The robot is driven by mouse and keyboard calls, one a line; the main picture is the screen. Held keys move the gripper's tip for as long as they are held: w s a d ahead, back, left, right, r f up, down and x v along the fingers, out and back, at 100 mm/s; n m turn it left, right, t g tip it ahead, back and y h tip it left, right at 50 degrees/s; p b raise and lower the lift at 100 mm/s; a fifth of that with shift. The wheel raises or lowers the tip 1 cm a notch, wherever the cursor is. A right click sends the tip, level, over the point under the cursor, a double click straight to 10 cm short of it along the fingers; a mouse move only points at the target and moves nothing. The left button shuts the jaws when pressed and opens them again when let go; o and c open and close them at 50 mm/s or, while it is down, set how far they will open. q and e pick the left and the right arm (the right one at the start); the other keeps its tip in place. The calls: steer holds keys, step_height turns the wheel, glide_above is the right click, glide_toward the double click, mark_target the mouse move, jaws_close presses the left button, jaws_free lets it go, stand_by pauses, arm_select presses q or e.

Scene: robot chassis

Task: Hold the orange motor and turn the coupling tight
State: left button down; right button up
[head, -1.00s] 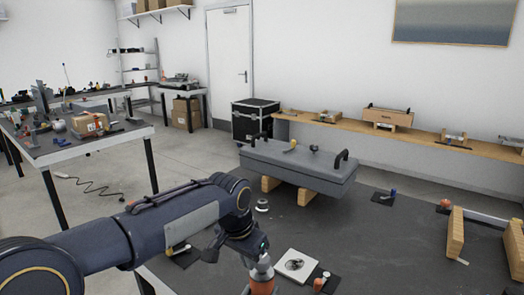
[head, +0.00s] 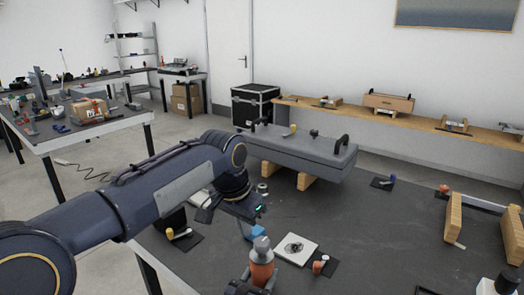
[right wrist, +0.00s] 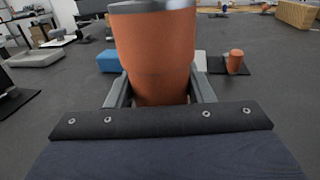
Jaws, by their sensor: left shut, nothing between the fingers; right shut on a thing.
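The orange motor (head: 262,272) stands upright at the front of the dark table, with a grey coupling (head: 262,245) on its top. My right gripper (head: 250,286) is shut on the motor low down, partly cut off by the picture's bottom edge. In the right wrist view the motor (right wrist: 155,55) fills the space between the two fingers (right wrist: 160,90), and its grey top is cut off above. My left gripper (head: 247,222) is shut and empty, above and behind the coupling and apart from it. Its fingertips are hard to make out.
A blue block (head: 258,233) and a white plate with a dark round mark (head: 295,249) lie behind the motor. A small orange part (head: 319,264) is to the right. A grey case (head: 300,155) rests on wooden blocks farther back.

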arm_select(q)
steer(key=shift+r, duration=0.35)
arm_select(e)
steer(key=o, duration=1.5)
steer(key=shift+o, duration=0.6)
steer(key=shift+p+v, duration=0.35)
steer(key=shift+v, duration=1.15)
steer(key=shift+p+v, duration=0.55)
steer(key=shift+v, duration=2.95)
arm_select(q)
steer(key=shift+v, duration=0.85)
